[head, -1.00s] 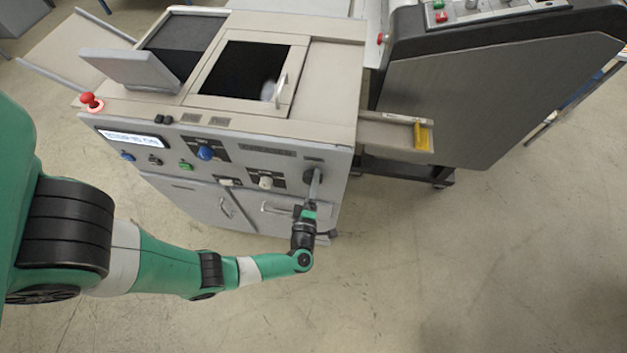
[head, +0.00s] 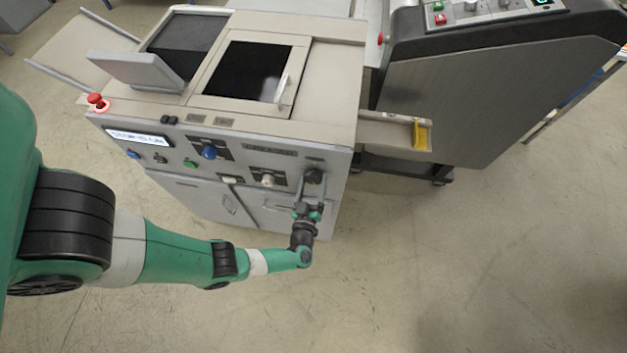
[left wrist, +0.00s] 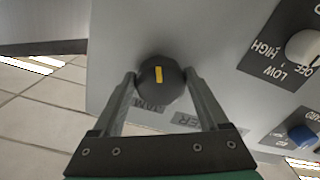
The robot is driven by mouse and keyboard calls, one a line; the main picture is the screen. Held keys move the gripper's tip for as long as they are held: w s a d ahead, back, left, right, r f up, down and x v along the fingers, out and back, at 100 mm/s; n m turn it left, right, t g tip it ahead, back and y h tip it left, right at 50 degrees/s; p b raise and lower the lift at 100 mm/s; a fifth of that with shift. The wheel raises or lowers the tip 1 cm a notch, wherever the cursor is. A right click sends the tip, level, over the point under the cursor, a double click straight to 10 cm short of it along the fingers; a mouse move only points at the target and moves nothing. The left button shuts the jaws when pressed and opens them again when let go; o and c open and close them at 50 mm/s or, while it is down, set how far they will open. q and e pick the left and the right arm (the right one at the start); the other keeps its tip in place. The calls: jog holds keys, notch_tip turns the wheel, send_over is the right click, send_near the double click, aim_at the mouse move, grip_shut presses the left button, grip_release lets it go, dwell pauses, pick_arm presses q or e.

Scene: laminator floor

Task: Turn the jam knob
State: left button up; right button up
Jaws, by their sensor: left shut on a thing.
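The jam knob (left wrist: 160,78) is round and black with a yellow mark, on the grey front panel of the machine. In the left wrist view it sits between the two fingers of my left gripper (left wrist: 160,84), which is shut on it. The yellow mark stands nearly upright in that view. In the head view the jam knob (head: 315,177) is at the right end of the control panel, with my left gripper (head: 311,186) at it. The label beside the knob is partly hidden by the fingers. My right gripper is in neither view.
A grey machine (head: 490,95) stands at the right. The floor at the front right is clear.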

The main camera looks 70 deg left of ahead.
pick_arm(q)
jog(key=m+p, duration=0.1)
jog(key=m, duration=0.3)
jog(key=shift+s+m, duration=0.1)
jog(key=shift+m, duration=0.2)
jog(key=m, duration=0.3)
jog(key=shift+s+a+r+m+p, duration=0.1)
jog(key=shift+m+p, duration=0.2)
jog(key=m, duration=0.4)
jog(key=shift+p, duration=0.35)
jog(key=shift+s+a+m, duration=0.1)
jog(key=shift+s+m, duration=0.05)
jog(key=shift+m, duration=2.05)
jog(key=o, duration=1.2)
jog(key=shift+o, duration=0.2)
jog(key=p+v, duration=0.1)
jog(key=v, duration=1)
jog(key=shift+s+d, duration=0.2)
jog(key=shift+d, duration=0.1)
